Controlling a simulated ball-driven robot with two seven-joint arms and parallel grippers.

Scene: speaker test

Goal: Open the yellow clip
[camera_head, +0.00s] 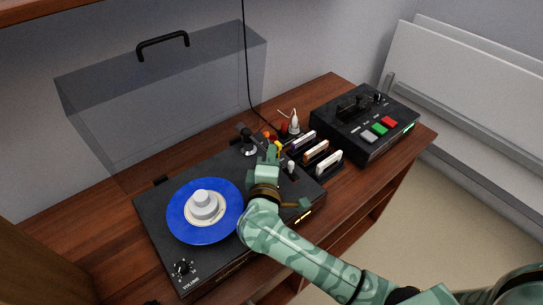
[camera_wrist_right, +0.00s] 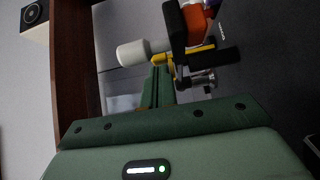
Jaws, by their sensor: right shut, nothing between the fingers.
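The yellow clip (camera_wrist_right: 192,51) shows as a thin yellow bar in the right wrist view, partly hidden behind a black part. In the head view a small yellow bit (camera_head: 277,145) shows just beyond my right gripper (camera_head: 268,155), at the back right of the record player. My right gripper (camera_wrist_right: 158,88) is shut and empty. Its green fingers point up toward the yellow bar, with the tips close to it. I cannot tell whether they touch it. My left gripper is in neither view.
The black record player (camera_head: 160,225) carries a blue record (camera_head: 180,225); a transparent lid (camera_head: 160,95) stands raised behind it. Several cartridges (camera_head: 328,162) stand in a row to the right. A black device (camera_head: 365,140) with coloured buttons sits on the wooden table (camera_head: 405,160).

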